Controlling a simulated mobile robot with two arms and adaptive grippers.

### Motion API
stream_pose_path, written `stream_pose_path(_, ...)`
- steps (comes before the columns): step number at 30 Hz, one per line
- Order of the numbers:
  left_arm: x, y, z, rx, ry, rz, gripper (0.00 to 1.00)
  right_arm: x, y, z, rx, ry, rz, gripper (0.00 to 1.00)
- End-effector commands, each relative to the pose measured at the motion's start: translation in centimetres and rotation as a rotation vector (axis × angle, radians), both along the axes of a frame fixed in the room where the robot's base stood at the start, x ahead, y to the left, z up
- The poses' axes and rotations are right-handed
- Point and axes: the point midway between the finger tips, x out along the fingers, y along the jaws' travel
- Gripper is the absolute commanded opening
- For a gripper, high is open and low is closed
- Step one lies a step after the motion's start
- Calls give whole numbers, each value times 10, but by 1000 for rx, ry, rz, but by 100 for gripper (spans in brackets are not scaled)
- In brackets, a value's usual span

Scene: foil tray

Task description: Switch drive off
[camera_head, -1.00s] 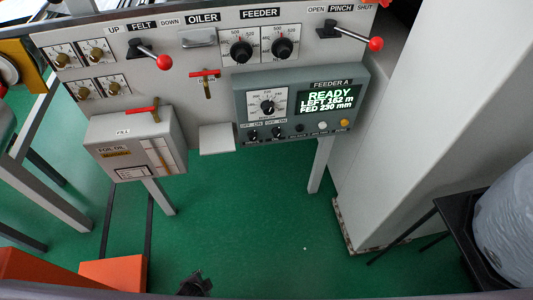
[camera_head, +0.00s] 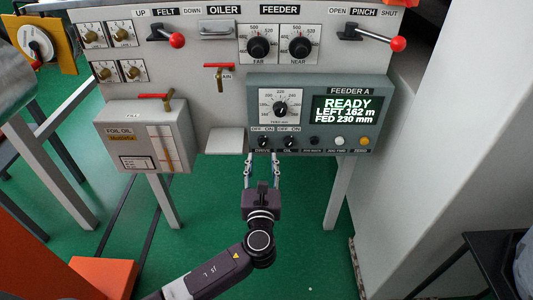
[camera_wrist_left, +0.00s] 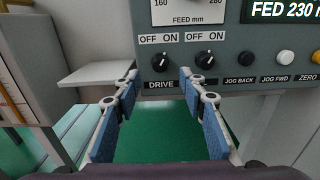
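The feeder box (camera_head: 375,82), labelled FEEDER A, has a black DRIVE knob (camera_head: 263,141) at its lower left, with OFF and ON printed above. In the left wrist view the DRIVE knob (camera_wrist_left: 160,62) has its white mark tilted up and right, toward ON. The similar OIL knob (camera_wrist_left: 205,60) is just to its right, its mark also tilted right. My left gripper (camera_head: 262,158) is open and empty, its fingertips just below the DRIVE knob. In the left wrist view the blue-padded fingers (camera_wrist_left: 158,82) stand apart below and to either side of the DRIVE knob. My right gripper does not show.
The display (camera_head: 346,109) reads READY, LEFT 162 m, FED 230 mm. JOG BACK, JOG FWD (camera_head: 340,141) and ZERO buttons sit right of the knobs. A small grey shelf (camera_head: 225,142) and the foil oil box (camera_head: 143,138) are to the left.

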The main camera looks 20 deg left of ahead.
Motion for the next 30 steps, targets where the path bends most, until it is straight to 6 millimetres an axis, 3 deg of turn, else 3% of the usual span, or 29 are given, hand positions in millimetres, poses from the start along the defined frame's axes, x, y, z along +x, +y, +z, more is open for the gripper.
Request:
stream_pose_path(9,48,13,-2,-3,1,0,38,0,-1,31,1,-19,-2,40)
stream_pose_path(21,58,16,-1,-5,3,-2,38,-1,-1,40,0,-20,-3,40)
stream_pose_path(30,58,16,-1,-5,3,-2,8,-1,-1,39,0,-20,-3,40)
